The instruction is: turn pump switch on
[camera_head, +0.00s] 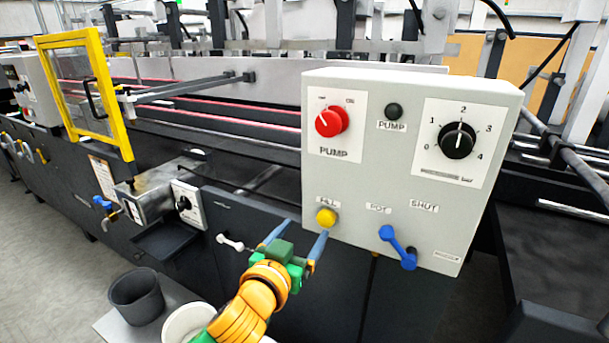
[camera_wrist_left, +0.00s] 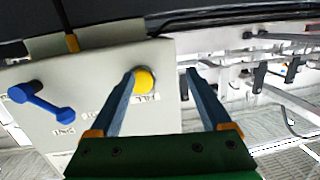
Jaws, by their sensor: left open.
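The pump switch is a red round knob (camera_head: 331,122) on a white plate marked PUMP, at the upper left of the grey control box (camera_head: 440,90). My left gripper (camera_head: 299,237) is open and empty, below the knob near the box's lower left corner. In the left wrist view, the open fingers (camera_wrist_left: 160,74) point toward the box's edge; the red knob is not visible there.
A yellow button (camera_head: 326,217) is close to my left fingertips; it also shows in the wrist view (camera_wrist_left: 145,80). A blue lever (camera_head: 398,247) and a black dial (camera_head: 457,140) are further right. A white-handled lever (camera_head: 231,243) lies left of my gripper.

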